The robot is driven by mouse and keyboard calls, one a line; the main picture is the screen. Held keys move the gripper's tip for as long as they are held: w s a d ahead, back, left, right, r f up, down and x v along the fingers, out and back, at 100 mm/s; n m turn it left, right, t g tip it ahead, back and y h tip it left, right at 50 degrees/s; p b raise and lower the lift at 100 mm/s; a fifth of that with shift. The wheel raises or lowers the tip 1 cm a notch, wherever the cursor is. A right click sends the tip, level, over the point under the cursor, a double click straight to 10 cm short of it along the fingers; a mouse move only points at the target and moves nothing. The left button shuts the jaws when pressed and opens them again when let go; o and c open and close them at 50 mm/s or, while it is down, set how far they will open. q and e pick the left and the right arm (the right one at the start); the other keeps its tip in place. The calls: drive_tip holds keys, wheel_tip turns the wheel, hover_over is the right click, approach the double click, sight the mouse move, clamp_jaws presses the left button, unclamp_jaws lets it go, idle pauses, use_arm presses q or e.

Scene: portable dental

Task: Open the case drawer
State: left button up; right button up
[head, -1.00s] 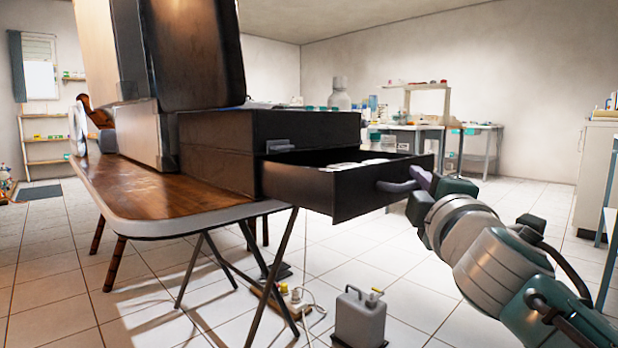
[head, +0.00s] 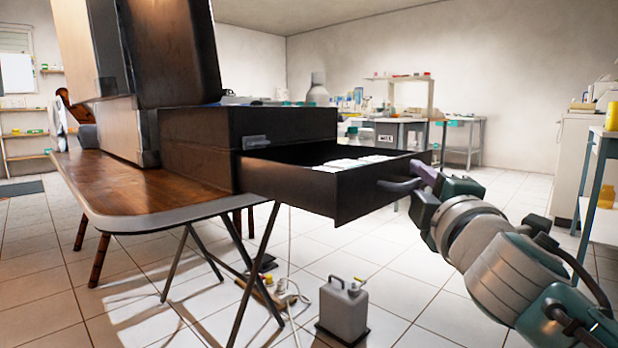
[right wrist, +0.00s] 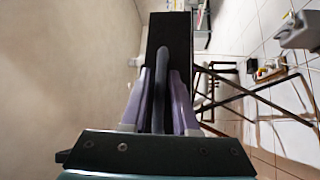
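The black case (head: 185,145) stands on the wooden table, and its drawer (head: 340,196) is pulled out well toward the right. White items lie inside the drawer. The curved dark drawer handle (head: 398,186) sticks out from the drawer front. My right gripper (head: 420,178) is at this handle. In the right wrist view, its purple fingers (right wrist: 158,100) lie on both sides of the handle (right wrist: 159,85), closed in on it; the exact contact is hard to see. My left gripper is not in view.
The wooden table (head: 120,195) has thin folding legs. A grey canister (head: 343,310) and cables sit on the floor below the drawer. A shelf with a yellow container (head: 611,116) is at the right edge. Open tiled floor lies behind the arm.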

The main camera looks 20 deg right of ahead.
drive_tip(key=shift+o, duration=1)
drive_tip(key=shift+s, duration=0.1)
drive_tip(key=v, duration=0.9)
drive_tip(key=shift+s+a, duration=0.15)
drive_tip(key=shift+s, duration=0.2)
